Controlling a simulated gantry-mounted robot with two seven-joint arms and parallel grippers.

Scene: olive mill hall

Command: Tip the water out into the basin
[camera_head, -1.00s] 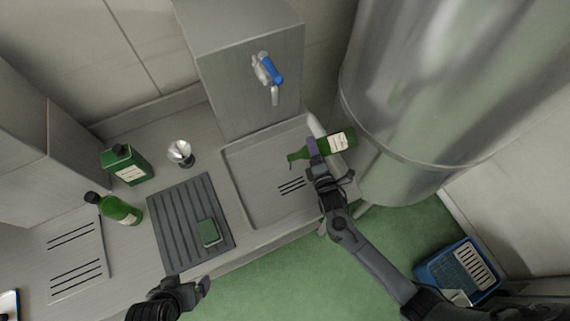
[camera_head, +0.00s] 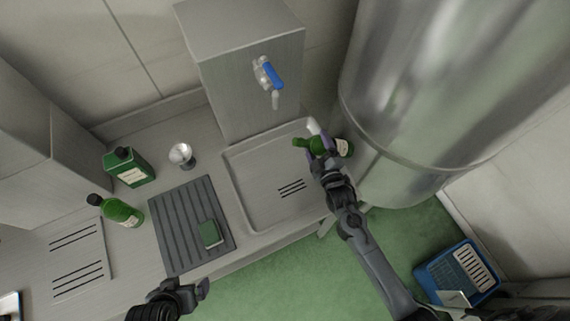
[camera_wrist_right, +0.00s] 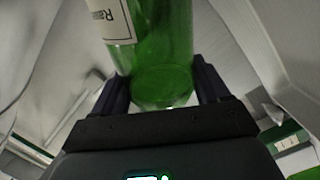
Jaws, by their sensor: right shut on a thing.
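My right gripper (camera_head: 322,148) is shut on a green glass bottle (camera_head: 303,144) with a pale label, above the right rim of the shallow basin (camera_head: 250,195). The bottle is tilted, its neck pointing left over the basin, its labelled end to the right. In the right wrist view the bottle (camera_wrist_right: 165,45) sits between both fingers of the gripper (camera_wrist_right: 160,95). No stream from the mouth can be made out, and the water level is unclear. My left gripper (camera_head: 196,288) is low at the front edge of the counter, apart from everything; its jaw opening is unclear.
A blue-handled tap (camera_head: 268,75) projects above the back of the basin. Left of the basin are a ribbed grey mat (camera_head: 180,235) with a green sponge (camera_head: 210,234), a metal cup (camera_head: 181,154), a green can (camera_head: 130,168) and another green bottle (camera_head: 120,211). A large steel tank (camera_head: 420,90) stands close right.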

